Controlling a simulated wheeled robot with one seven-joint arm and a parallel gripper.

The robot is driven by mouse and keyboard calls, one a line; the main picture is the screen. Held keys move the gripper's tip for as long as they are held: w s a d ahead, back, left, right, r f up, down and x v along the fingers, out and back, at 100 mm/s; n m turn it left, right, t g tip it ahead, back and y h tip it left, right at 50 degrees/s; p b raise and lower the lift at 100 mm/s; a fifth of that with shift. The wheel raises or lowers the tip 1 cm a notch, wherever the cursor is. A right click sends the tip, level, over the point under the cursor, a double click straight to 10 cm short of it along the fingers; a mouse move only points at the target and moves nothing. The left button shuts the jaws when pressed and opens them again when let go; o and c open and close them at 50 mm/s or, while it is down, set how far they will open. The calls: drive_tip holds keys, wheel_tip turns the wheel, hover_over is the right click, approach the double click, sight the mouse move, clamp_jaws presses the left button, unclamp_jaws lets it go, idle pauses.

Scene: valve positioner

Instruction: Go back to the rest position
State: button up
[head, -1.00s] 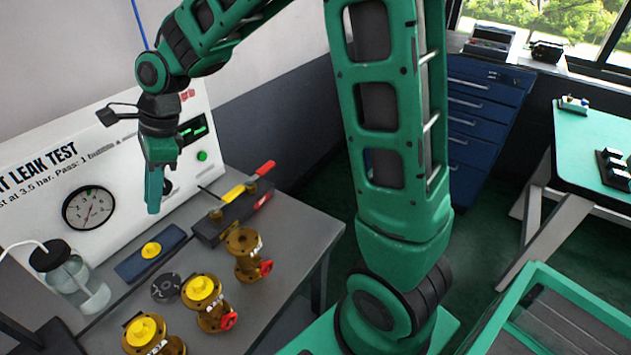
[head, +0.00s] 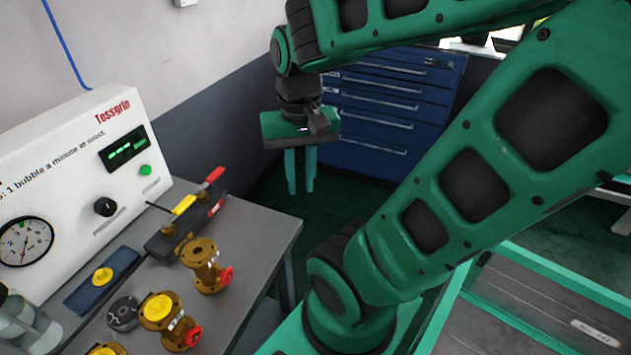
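My gripper (head: 301,188) hangs in the air with its fingers pointing down, to the right of the grey bench (head: 259,231) and in front of the blue drawer cabinet (head: 372,112). Its two green fingers stand a little apart with nothing between them. My arm reaches across the right of the view, bent at the top. The gripper touches nothing that I can see.
Several brass valves stand on the bench, one with a red handle (head: 206,266) near its right edge. A leak test panel (head: 75,180) stands behind them. A dark block with red and yellow handles (head: 187,222) lies nearby. A green-rimmed tray (head: 540,268) is at the lower right.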

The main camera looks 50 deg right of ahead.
drive_tip(key=shift+n, duration=0.6)
drive_tip(key=s, duration=0.1)
drive_tip(key=s+d, duration=0.2)
drive_tip(key=shift+s+f, duration=0.25)
drive_tip(key=shift+s, duration=0.05)
